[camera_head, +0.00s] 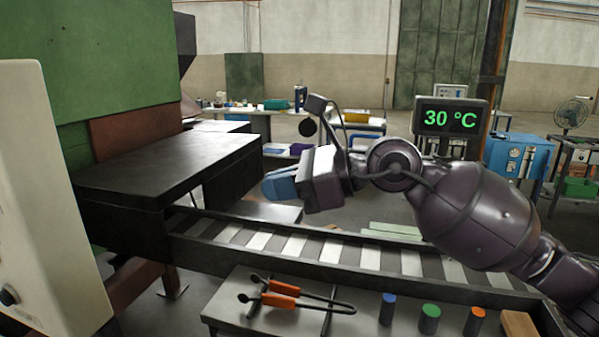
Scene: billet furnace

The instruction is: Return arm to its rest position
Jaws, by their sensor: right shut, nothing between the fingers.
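My right arm (470,215) comes in from the right edge and reaches toward the left. Its right gripper (272,186), with blue fingertips, is shut and holds nothing. It hangs in the air above the roller conveyor (340,252), in front of the dark furnace table (165,165). The gripper appears apart from both. My left gripper is not in view.
A low bench (235,315) in front holds tongs with orange grips (280,293), a blue cylinder (387,309), a green one (429,319) and an orange one (474,321). A display (450,118) reading 30 °C stands behind the arm. A pale control box (45,200) stands left.

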